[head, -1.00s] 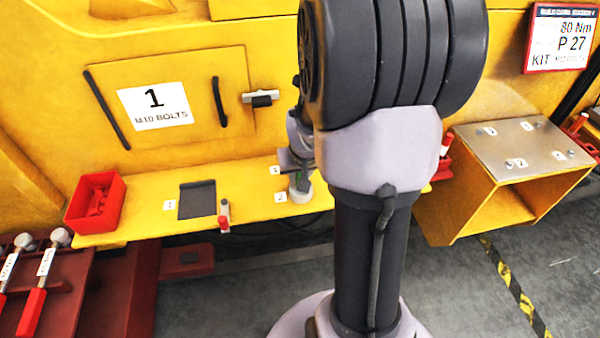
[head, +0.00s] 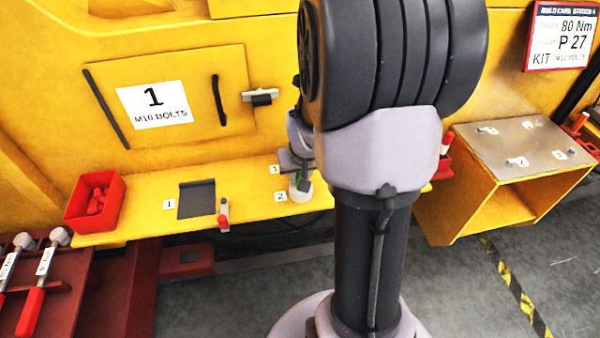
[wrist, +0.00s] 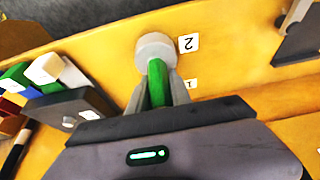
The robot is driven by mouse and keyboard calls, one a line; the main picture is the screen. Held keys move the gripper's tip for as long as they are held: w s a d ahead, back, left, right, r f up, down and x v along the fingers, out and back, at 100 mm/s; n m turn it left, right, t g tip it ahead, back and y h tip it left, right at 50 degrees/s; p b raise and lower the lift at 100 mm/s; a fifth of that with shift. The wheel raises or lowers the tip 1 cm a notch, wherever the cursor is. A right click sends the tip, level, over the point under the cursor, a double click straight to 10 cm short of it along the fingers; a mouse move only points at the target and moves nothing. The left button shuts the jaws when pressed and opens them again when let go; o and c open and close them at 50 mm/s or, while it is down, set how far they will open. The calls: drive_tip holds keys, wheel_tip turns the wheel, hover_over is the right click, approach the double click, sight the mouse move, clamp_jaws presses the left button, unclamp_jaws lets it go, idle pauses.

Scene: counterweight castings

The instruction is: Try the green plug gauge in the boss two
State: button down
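My gripper (wrist: 160,92) is shut on the green plug gauge (wrist: 157,80), with a grey finger on each side of its green handle. The gauge's far end meets the pale round boss two (wrist: 155,48), beside the label 2 (wrist: 187,43). I cannot tell how far, if at all, the gauge is inside the bore. In the head view my gripper (head: 299,165) is over boss two (head: 302,194), partly hidden by my arm, with a sliver of green between them. A label 1 (wrist: 192,84) is close to the fingers; its boss is hidden.
A dark block (wrist: 67,118) with green, white and blue pieces stands left in the wrist view. On the yellow shelf (head: 140,222) are a red bin (head: 95,201), a dark pad (head: 197,199) and a small red-and-white piece (head: 223,214). A yellow box stand (head: 440,220) is right.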

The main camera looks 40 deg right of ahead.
drive_tip(key=c, duration=1.1)
unclamp_jaws()
drive_tip(key=w+d+r+p+v, duration=0.1)
drive_tip(key=w+p+v, duration=0.1)
drive_tip(key=p+v, duration=0.6)
drive_tip(key=w+d+r+p+v, duration=0.1)
drive_tip(key=p+v, duration=0.8)
drive_tip(key=v, duration=1.1)
drive_tip(key=shift+w+r, duration=0.2)
drive_tip(key=shift+w, duration=0.2)
drive_tip(key=shift+d, duration=0.1)
